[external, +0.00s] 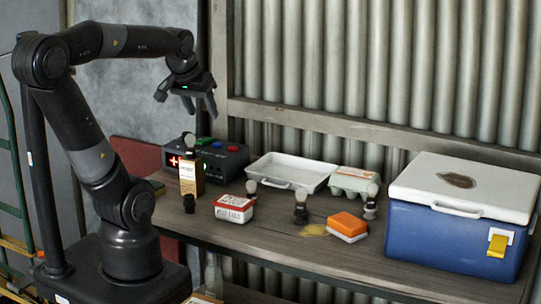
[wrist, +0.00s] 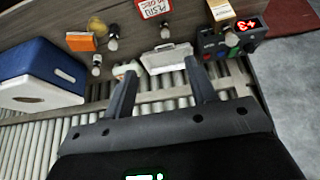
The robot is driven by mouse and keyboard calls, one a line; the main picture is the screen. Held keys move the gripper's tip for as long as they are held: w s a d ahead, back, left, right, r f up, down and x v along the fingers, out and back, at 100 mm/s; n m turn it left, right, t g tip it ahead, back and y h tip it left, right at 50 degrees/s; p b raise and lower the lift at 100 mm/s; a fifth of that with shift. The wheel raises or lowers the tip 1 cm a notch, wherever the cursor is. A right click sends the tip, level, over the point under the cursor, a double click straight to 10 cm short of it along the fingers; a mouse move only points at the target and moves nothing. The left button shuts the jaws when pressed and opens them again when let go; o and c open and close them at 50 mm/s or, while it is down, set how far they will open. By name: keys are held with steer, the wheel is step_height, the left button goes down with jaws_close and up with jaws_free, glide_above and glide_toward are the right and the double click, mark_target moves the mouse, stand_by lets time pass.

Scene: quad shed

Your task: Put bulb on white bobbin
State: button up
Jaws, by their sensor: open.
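In the wrist view bulbs show near the sponge (wrist: 113,44) and near the tray (wrist: 165,32). I cannot tell a white bobbin clearly from the other bases. My gripper (external: 186,104) is open and empty, high above the back left of the bench; its fingers (wrist: 161,70) frame the tray.
A blue cooler (external: 450,235) fills the right end. A white tray (external: 310,180) and egg carton (external: 350,177) stand at the back. The front edge is mostly clear.

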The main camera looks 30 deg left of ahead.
steer(key=s, duration=0.1)
steer(key=s+a+f, duration=0.1)
steer(key=s, duration=0.3)
steer(key=shift+a+f, duration=0.25)
steer(key=shift+a, duration=0.1)
